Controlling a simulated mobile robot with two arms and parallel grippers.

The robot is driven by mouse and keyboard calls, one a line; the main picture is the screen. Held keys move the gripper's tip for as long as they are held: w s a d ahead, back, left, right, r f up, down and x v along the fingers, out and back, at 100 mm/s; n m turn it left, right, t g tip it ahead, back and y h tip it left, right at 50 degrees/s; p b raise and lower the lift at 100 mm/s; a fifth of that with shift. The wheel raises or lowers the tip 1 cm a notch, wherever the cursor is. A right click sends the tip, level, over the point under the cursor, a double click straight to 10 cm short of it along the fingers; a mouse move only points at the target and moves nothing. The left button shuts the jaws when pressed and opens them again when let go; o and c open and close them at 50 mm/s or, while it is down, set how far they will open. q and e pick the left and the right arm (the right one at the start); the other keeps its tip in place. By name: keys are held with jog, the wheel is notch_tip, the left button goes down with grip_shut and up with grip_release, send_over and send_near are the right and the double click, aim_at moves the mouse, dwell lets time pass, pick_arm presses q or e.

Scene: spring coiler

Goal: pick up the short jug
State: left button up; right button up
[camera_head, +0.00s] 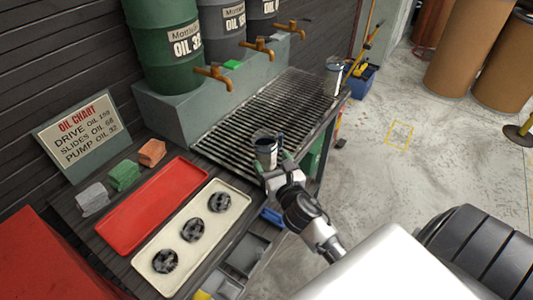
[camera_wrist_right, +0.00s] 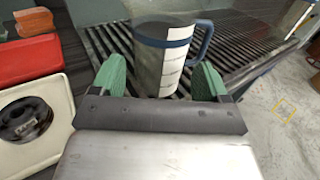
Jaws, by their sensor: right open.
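A white jug with a blue rim, blue handle and marks up its side (camera_head: 266,150) stands on the near part of the grated drip tray. In the right wrist view the jug (camera_wrist_right: 165,55) is upright between the green fingertips, its handle toward the right. My right gripper (camera_head: 274,171) is open around its near side, and I cannot tell whether either finger touches it. A second jug (camera_head: 333,78) stands at the tray's far right end; from here I cannot be sure which one is shorter. My left gripper is out of view.
The slatted grate (camera_head: 245,115) is mostly bare between the jugs. Oil drums with brass taps (camera_head: 213,77) stand behind it. A red tray (camera_head: 150,205) and a cream tray (camera_head: 188,262) with black round parts lie to the left.

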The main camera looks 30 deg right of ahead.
aim_at(265, 150)
jog(key=w, duration=0.3)
jog(key=w+d+p, duration=0.1)
jog(key=w, duration=0.1)
jog(key=shift+r, duration=0.3)
jog(key=shift+s, duration=0.1)
jog(key=c, duration=0.8)
jog(key=shift+o, duration=0.2)
jog(key=shift+r, duration=0.1)
